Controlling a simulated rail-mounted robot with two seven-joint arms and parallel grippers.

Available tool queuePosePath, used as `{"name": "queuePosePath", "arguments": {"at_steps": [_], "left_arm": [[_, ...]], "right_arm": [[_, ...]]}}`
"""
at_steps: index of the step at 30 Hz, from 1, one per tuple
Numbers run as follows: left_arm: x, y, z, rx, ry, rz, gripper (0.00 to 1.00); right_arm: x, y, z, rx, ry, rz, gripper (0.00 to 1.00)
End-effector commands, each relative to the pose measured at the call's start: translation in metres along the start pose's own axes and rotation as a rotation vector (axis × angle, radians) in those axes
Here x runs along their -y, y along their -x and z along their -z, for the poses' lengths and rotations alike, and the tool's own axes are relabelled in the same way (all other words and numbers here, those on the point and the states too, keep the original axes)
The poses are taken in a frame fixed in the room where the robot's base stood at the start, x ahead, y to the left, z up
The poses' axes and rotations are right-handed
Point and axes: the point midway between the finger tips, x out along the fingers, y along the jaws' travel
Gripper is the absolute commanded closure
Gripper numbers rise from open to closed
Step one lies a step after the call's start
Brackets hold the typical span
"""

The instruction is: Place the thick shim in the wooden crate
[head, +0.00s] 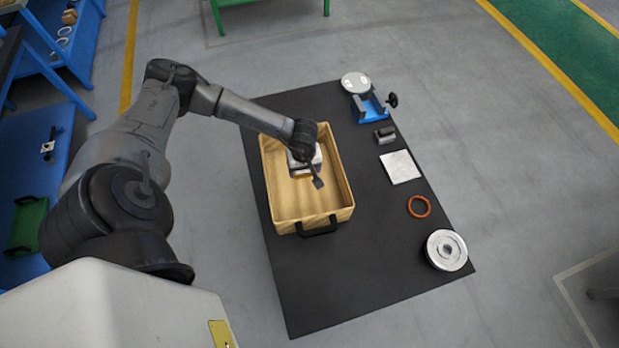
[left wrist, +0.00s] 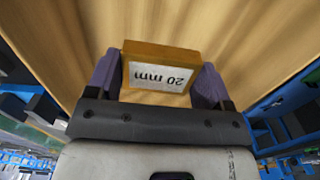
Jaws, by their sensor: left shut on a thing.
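The thick shim (left wrist: 160,66) is a brass-coloured block with a white "20 mm" label, seen in the left wrist view. My left gripper (left wrist: 160,88) is shut on it, with a dark finger on each side. In the head view my left gripper (head: 304,165) is inside the outline of the wooden crate (head: 301,215), pointing down toward its floor. The crate's wooden floor fills the background behind the shim in the wrist view. I cannot tell whether the shim touches the floor. In the head view my gripper hides the shim. My right gripper is not in view.
The crate stands on a dark table (head: 340,285). Along the table's right side are a blue fixture (head: 371,104) with a silver disc, a small grey block (head: 384,135), a pale square plate (head: 400,167), an orange ring (head: 419,206) and a silver flanged part (head: 446,250).

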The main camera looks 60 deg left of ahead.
Motion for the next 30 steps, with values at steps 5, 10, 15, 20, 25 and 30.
{"name": "queuePosePath", "arguments": {"at_steps": [5,10,15,20,25,30], "left_arm": [[0.002,-0.031,0.000,0.001,0.006,0.002,0.55],[0.001,-0.047,0.000,0.001,0.004,0.000,0.55],[0.001,-0.061,0.000,0.002,0.003,0.001,0.55],[0.001,-0.080,0.000,0.001,0.004,0.001,0.55],[0.001,-0.087,0.001,0.000,0.003,0.001,0.55],[0.001,-0.087,0.000,0.000,0.003,0.000,0.55]], "right_arm": [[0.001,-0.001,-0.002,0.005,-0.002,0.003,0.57],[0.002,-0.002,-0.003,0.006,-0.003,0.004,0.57],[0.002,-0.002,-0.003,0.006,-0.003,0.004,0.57],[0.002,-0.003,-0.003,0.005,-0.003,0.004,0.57],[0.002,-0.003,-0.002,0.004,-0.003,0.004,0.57],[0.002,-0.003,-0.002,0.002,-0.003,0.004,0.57]]}}
